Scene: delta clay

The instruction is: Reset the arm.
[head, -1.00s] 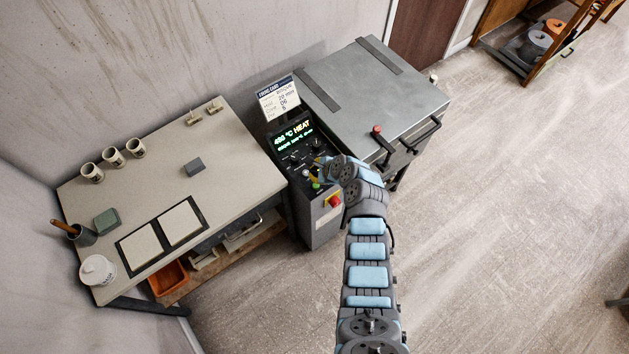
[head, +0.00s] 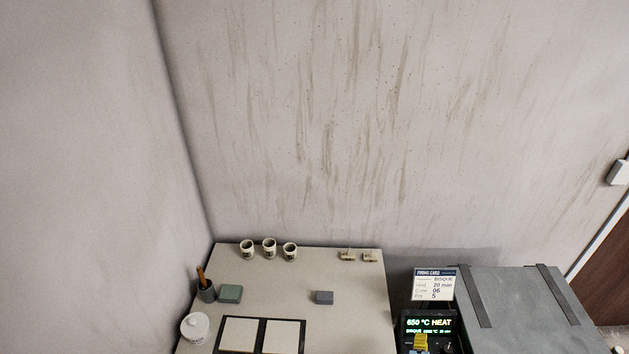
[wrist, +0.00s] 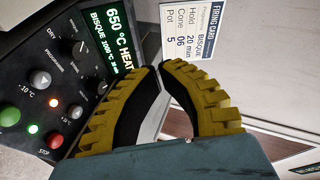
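My gripper (wrist: 160,69) has yellow ribbed fingers with black inner pads. In the wrist view its fingertips come together, with nothing seen held between them. In the head view only a small yellow part of my gripper (head: 421,342) shows at the bottom edge, in front of the control box. The fingers appear in front of the panel; I cannot tell any contact.
A firing card (wrist: 188,38) stands above the panel. The grey kiln (head: 522,306) is at right. The worktable (head: 345,270) at left holds several cups, a grey block (head: 324,298), a green block (head: 230,294) and a white jar (head: 195,327). The wall behind is bare.

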